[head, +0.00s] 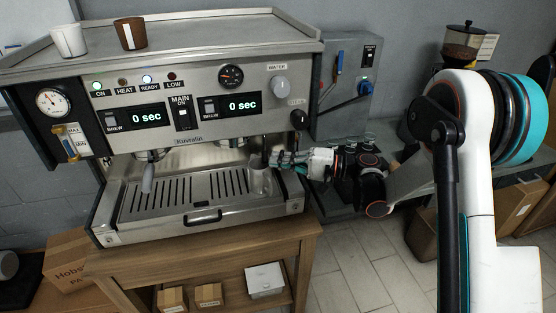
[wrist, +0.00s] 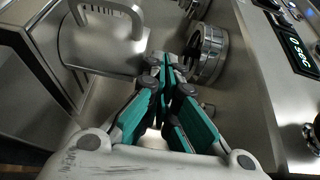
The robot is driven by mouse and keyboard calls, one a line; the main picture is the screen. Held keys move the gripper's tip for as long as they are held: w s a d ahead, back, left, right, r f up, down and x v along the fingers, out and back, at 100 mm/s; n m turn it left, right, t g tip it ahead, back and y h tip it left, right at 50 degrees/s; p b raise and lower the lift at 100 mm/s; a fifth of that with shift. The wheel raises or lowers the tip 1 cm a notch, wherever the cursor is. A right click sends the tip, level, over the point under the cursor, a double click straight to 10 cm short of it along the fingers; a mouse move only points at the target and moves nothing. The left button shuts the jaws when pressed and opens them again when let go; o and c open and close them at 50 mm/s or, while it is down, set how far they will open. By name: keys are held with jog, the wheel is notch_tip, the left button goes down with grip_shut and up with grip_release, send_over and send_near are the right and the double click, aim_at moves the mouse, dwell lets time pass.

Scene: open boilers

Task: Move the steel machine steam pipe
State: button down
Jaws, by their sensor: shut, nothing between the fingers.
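The steel espresso machine (head: 190,140) fills the left and middle of the head view. My gripper (head: 274,160) is at its right front, above the drip tray and close to a steel pitcher (head: 260,180). In the wrist view, my gripper's teal fingers (wrist: 168,68) are together with nothing held between them. The pitcher (wrist: 100,45) lies left of the fingertips there, and a round steel brewing head (wrist: 208,52) is just to their right. I cannot clearly make out the steam pipe; my gripper covers part of the machine's right front.
A black knob (head: 298,119) is on the machine's right front. The slatted drip tray (head: 180,196) lies below, its left part clear. A grey box (head: 342,85) with a blue handle stands right of the machine. Two cups (head: 68,40) stand on top.

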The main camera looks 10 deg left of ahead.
jog(key=s+d, duration=0.1)
jog(key=d, duration=1)
jog(key=n+g+p, duration=0.2)
jog(key=n+g, duration=0.1)
jog(key=g, duration=0.2)
send_near(265, 143)
jog(key=s+a+f, duration=0.3)
jog(key=a, duration=0.1)
jog(key=shift+a+r+b, duration=0.2)
jog(key=shift+a+b, duration=0.1)
jog(key=shift+a, duration=0.5)
jog(key=shift+s+a+m+t, duration=0.4)
jog(key=shift+a+m+t, duration=0.3)
jog(key=shift+t, duration=0.3)
